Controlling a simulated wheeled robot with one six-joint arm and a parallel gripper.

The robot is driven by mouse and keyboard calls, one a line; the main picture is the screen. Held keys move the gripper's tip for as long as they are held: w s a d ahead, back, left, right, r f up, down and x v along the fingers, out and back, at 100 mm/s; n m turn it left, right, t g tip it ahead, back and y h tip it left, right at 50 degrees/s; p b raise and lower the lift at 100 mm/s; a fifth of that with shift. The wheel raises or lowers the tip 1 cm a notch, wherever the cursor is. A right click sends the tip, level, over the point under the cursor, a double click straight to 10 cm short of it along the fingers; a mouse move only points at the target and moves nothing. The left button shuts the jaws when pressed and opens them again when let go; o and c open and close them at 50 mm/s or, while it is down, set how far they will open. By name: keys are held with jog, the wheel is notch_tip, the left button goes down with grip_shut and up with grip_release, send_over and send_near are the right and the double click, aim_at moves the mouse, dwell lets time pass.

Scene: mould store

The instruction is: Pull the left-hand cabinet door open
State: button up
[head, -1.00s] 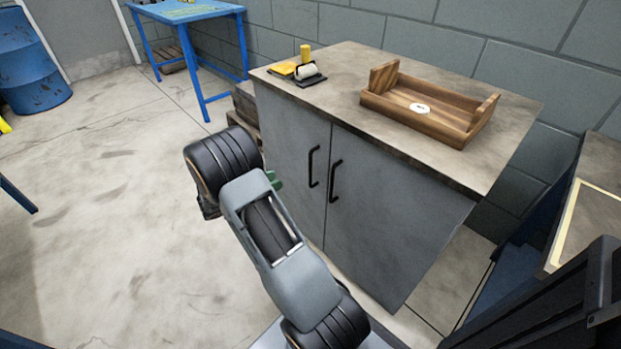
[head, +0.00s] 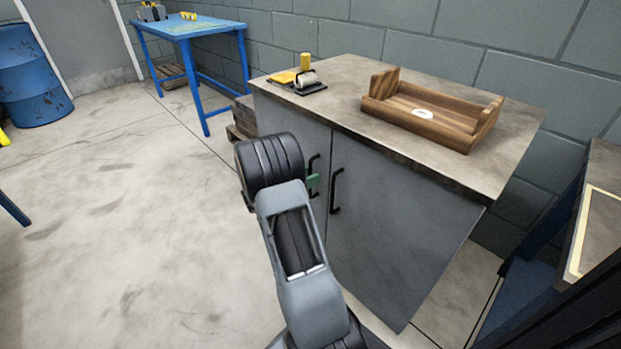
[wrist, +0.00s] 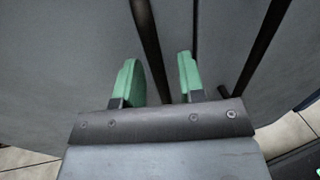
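The grey cabinet has a left door (head: 291,118) and a right door (head: 395,220), both shut. Each has a black bar handle near the middle seam. The left handle (wrist: 150,45) runs between the two green fingers of my gripper (wrist: 158,80) in the wrist view. The fingers stand apart on either side of the bar, with gaps showing. In the head view my gripper (head: 313,181) is at the left handle, partly covering it, and my arm hides much of the left door. The right handle (head: 335,190) is free, to the right of the fingers.
A blue table (head: 190,27) and blue drum (head: 35,80) stand at the back left.

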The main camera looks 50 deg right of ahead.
jog(key=shift+s+d, duration=0.1)
jog(key=shift+d, duration=0.05)
grip_shut()
dwell(0.4)
